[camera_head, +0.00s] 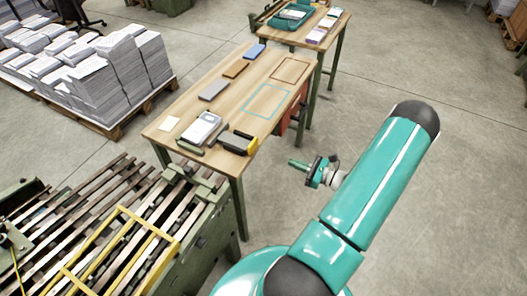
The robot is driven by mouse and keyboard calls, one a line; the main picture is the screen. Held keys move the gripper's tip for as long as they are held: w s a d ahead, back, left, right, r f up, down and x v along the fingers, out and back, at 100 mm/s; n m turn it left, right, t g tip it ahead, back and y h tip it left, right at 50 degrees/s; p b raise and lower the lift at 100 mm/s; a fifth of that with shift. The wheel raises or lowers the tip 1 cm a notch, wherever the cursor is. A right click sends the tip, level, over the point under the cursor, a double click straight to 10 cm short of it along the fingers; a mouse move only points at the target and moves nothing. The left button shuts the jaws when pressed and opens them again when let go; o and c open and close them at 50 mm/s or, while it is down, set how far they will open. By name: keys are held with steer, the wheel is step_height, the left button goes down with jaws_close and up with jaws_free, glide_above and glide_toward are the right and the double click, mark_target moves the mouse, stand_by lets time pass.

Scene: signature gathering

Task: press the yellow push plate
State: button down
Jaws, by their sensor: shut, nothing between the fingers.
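A dark device with yellow parts (238,142) sits at the near right edge of the wooden table. Its yellow part looks like the push plate, but the details are too small to be sure. My gripper (292,162) is to the right of the table, apart from the device, with its teal fingers pointing left. It is shut and empty. Nothing hides the device from this view.
The wooden table (188,93) also holds a stack of papers (203,128), several flat blocks and two outlined rectangles. A slatted machine with a yellow frame (124,250) stands at the near left. Paper stacks on a pallet (110,126) are at the left. Floor at right is clear.

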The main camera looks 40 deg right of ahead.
mark_target(254, 147)
steer(key=x, duration=1.4)
steer(key=shift+a, duration=0.1)
steer(key=shift+w, duration=0.1)
